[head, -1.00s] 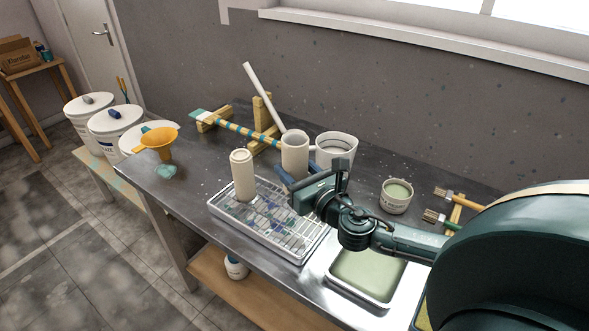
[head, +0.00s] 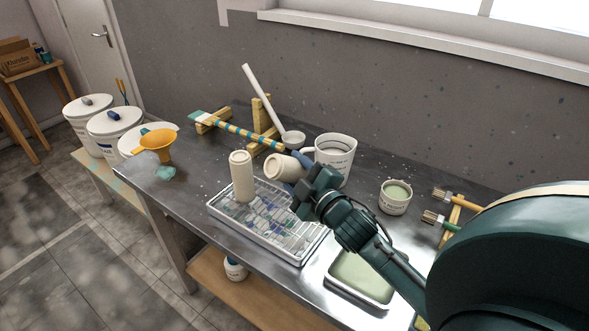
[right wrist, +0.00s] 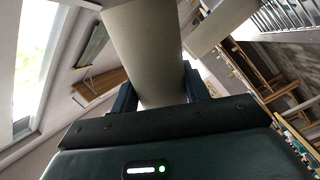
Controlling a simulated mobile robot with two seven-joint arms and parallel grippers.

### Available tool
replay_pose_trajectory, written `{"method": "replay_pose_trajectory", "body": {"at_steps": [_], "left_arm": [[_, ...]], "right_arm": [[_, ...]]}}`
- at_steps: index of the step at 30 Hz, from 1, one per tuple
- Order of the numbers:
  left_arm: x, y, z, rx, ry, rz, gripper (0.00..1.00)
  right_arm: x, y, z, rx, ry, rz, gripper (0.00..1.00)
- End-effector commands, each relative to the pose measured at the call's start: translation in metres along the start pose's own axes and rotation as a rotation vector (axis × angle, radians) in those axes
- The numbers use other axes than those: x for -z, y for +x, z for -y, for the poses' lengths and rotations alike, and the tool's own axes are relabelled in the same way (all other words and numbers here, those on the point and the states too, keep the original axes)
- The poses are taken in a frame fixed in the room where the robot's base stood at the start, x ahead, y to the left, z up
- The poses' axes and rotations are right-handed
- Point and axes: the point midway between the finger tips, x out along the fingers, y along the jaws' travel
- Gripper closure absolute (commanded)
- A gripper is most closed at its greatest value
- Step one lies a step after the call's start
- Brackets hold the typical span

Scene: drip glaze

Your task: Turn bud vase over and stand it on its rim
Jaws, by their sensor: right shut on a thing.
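The bud vase (head: 281,168), a plain cream cylinder, is in my right gripper (head: 299,168). It is tipped onto its side, nearly level, with one round end facing left in the head view. It is held above the back edge of the wire rack (head: 214,207). In the right wrist view the vase (right wrist: 146,45) sits between the two dark blue fingers (right wrist: 160,92), which are closed on its sides. A similar cream vessel (head: 242,178) stands on the rack just left of it. My left gripper is not in view.
A white mug-like pitcher (head: 336,158) stands close behind my right gripper. A ladle (head: 293,139) and a striped stick (head: 238,130) rest at the back. A glaze cup (head: 395,197), brushes (head: 440,195) and a green tray (head: 360,277) are right. The rack's front is clear.

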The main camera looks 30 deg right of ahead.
Motion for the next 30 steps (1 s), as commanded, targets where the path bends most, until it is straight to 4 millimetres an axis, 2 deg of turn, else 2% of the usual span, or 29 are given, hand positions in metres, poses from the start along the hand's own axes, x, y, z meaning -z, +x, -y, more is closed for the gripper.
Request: {"method": "replay_pose_trajectory", "body": {"at_steps": [1, 5, 11, 30], "left_arm": [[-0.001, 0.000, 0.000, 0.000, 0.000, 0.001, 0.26], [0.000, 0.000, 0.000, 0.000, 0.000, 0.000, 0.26], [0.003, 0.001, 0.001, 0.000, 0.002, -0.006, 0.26], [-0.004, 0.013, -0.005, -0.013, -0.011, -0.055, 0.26]], "right_arm": [[0.000, 0.000, -0.001, -0.005, 0.163, 0.000, 1.00], [0.001, 0.000, -0.001, -0.006, 0.585, -0.002, 1.00], [-0.011, 0.000, 0.017, -0.004, 0.961, 0.001, 1.00], [-0.048, 0.000, 0.070, -0.001, 0.966, -0.002, 1.00]]}}
